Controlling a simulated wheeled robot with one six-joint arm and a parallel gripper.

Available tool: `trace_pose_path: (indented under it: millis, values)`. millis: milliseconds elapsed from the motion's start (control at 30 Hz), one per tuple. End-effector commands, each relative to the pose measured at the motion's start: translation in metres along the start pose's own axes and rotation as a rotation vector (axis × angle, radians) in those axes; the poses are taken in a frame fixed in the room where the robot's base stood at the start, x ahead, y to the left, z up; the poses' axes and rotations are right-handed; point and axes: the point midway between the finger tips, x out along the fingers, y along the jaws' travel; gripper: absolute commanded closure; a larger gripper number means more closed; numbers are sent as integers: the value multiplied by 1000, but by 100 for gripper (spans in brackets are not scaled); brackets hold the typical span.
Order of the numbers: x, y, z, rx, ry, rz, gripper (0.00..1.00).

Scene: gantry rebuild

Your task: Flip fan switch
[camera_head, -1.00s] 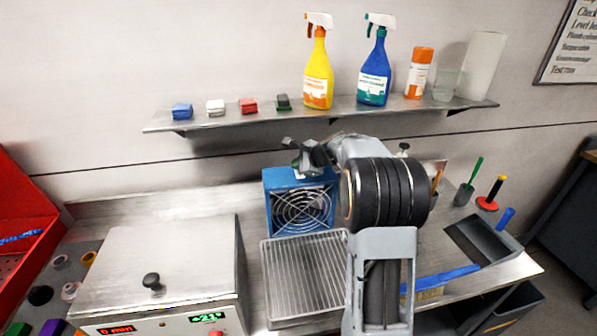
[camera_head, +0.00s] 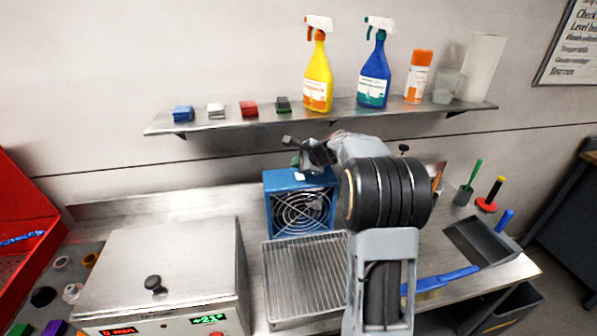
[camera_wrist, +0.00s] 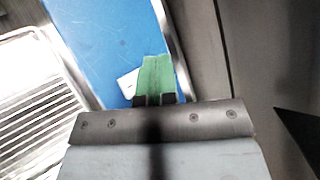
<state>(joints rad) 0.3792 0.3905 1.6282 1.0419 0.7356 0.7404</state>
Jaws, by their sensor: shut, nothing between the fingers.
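A blue box fan (camera_head: 270,203) with a round wire grille stands on the steel bench behind a wire rack. My gripper (camera_head: 297,148) is just above the fan's top, its fingers shut and empty. In the wrist view the blue top of the fan (camera_wrist: 100,35) lies below my gripper (camera_wrist: 153,98). A green piece (camera_wrist: 156,72) and a white patch (camera_wrist: 128,83) show right at the fingertips. I cannot tell whether the green piece is the switch, or whether the fingers touch it.
The wire rack (camera_head: 300,280) lies in front of the fan. A steel bath with a lid (camera_head: 170,255) stands to the left. A wall shelf (camera_head: 220,122) with spray bottles runs above and behind. A grey tray (camera_head: 478,242) is at the right.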

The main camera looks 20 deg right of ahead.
Motion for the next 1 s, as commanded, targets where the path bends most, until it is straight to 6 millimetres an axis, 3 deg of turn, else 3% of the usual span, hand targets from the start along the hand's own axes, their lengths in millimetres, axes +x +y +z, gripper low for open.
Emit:
trace_pose_path:
  millis: [367, 1000]
  values:
    - [-2, -2, 2, 0, 0, 0, 100]
    - [-35, -26, 25, 1, 0, 0, 100]
